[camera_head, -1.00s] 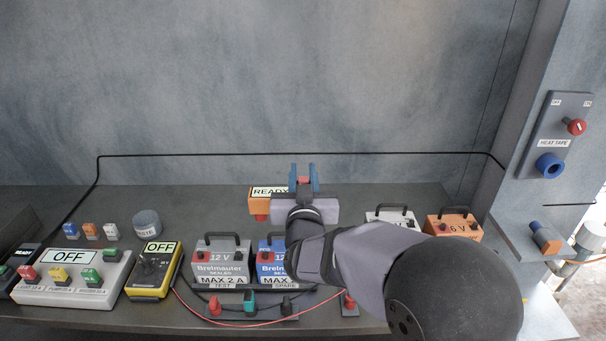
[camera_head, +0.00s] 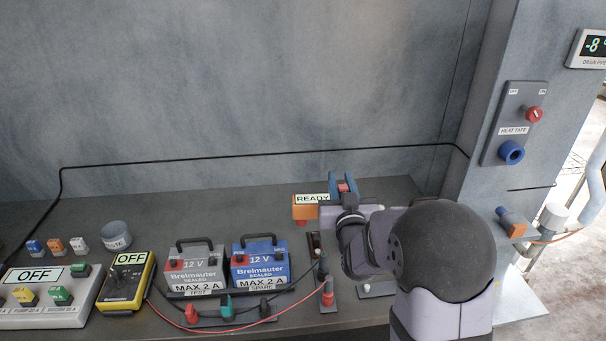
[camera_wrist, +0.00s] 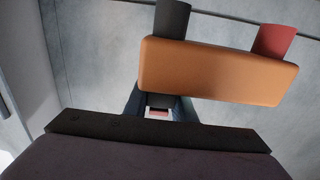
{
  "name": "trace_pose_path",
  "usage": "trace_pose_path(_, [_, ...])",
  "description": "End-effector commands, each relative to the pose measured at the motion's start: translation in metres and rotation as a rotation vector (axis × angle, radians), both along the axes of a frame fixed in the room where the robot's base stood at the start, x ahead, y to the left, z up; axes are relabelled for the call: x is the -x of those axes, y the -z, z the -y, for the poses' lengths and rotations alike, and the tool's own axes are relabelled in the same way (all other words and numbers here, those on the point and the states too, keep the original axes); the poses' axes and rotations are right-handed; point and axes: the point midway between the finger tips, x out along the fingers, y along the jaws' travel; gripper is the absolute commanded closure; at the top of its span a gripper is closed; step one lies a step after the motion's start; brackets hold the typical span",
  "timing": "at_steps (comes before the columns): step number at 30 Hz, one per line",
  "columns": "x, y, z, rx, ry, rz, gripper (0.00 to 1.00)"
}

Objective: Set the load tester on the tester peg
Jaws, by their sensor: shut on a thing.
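The load tester (camera_head: 305,212) is an orange box with a white READY display, to the right of and behind the blue battery in the head view. In the wrist view it shows as an orange block (camera_wrist: 215,72) with one black and one red post. My gripper (camera_head: 343,187) has blue fingers and is shut on the load tester, apparently above the bench. The fingers are partly hidden in the wrist view. I cannot identify the tester peg for certain; my arm covers part of the bench on the right.
A grey battery (camera_head: 195,272) and a blue battery (camera_head: 259,264) stand left of my arm. A red post (camera_head: 327,292) stands close to my arm. A yellow meter (camera_head: 126,283) is at left. The right wall carries a heat tape panel (camera_head: 514,122).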

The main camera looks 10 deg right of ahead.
Motion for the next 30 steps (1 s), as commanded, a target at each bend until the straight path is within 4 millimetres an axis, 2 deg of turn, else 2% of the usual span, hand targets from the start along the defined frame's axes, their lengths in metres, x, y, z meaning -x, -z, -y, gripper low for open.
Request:
trace_pose_path(1, [0.002, 0.008, 0.022, -0.001, 0.011, 0.0, 1.0])
trace_pose_path(3, [0.007, 0.02, 0.044, -0.003, 0.008, 0.0, 1.0])
trace_pose_path(9, [0.031, 0.054, 0.099, -0.004, -0.013, 0.0, 1.0])
trace_pose_path(12, [0.046, 0.068, 0.12, -0.005, -0.025, 0.001, 1.0])
trace_pose_path(16, [0.065, 0.084, 0.14, -0.004, -0.042, 0.002, 1.0])
trace_pose_path(21, [0.084, 0.096, 0.154, -0.003, -0.059, 0.003, 1.0])
trace_pose_path(30, [0.094, 0.102, 0.16, 0.0, -0.071, 0.005, 1.0])
